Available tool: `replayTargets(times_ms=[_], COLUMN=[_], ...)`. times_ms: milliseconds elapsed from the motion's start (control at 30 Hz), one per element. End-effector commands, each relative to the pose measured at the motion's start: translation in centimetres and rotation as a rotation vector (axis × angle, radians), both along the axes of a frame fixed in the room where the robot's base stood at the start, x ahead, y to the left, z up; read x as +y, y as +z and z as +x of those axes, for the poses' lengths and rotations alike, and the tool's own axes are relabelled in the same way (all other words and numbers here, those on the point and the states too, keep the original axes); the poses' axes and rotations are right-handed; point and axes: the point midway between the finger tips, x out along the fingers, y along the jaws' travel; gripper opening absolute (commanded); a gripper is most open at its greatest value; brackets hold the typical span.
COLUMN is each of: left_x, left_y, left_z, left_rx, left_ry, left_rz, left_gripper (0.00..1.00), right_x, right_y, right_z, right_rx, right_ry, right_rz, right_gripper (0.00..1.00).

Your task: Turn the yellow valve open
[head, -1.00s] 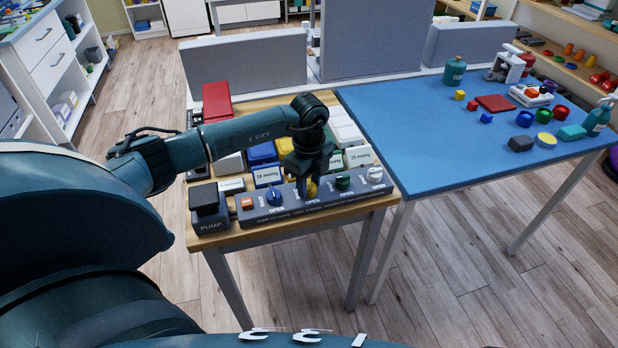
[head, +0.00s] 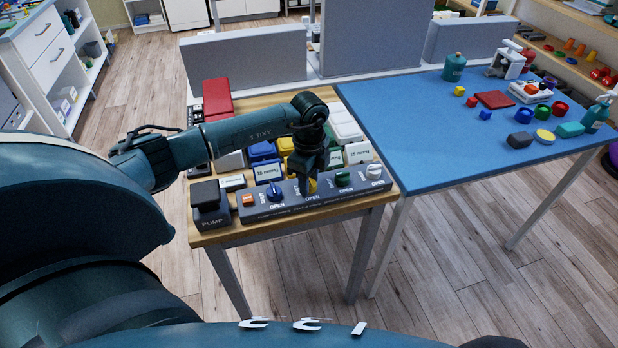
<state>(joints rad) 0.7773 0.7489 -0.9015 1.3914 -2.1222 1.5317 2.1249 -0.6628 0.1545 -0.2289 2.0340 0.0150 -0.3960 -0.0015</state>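The yellow valve (head: 312,187) sits on the grey valve panel (head: 292,207) along the front of the wooden table, between a blue valve (head: 274,191) and a green valve (head: 343,179). Only a small part of it shows in the head view; my gripper hides the rest, so its exact angle is unclear. My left gripper (head: 307,186) points down right at the yellow valve, with its fingers nearly edge-on to the camera. I cannot tell whether they are closed on it. My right gripper is out of view.
A white valve (head: 374,171) and an orange switch (head: 248,199) are on the same panel. A dark pump (head: 209,206) stands at its left end. Several labelled blocks crowd behind the panel. A blue table (head: 420,150) with small objects adjoins on the right.

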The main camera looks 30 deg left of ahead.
Motion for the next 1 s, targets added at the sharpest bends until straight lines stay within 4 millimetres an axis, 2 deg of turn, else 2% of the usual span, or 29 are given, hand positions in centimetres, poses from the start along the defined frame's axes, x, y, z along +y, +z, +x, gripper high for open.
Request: replayTargets(times_ms=[33, 267, 567, 767, 1000], left_x=[0.1, 0.1, 0.0, 0.0, 0.0], left_y=[0.1, 0.1, 0.4, 3.3, 8.8], left_z=[0.1, 0.0, 0.1, 0.1, 0.2], left_rx=[-0.003, -0.002, -0.002, -0.007, -0.008], left_ry=[0.004, 0.002, 0.000, 0.000, 0.000], left_rz=[0.001, 0.000, -0.001, 0.000, 0.000], left_gripper=[0.37, 0.55, 0.55, 0.55, 0.55], right_x=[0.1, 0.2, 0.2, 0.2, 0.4], right_y=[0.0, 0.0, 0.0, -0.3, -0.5], right_z=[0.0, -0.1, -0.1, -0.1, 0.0], right_rx=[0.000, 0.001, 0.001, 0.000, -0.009], right_ry=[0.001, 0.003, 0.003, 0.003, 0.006], right_rz=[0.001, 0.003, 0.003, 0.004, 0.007], right_gripper=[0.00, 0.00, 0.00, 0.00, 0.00])
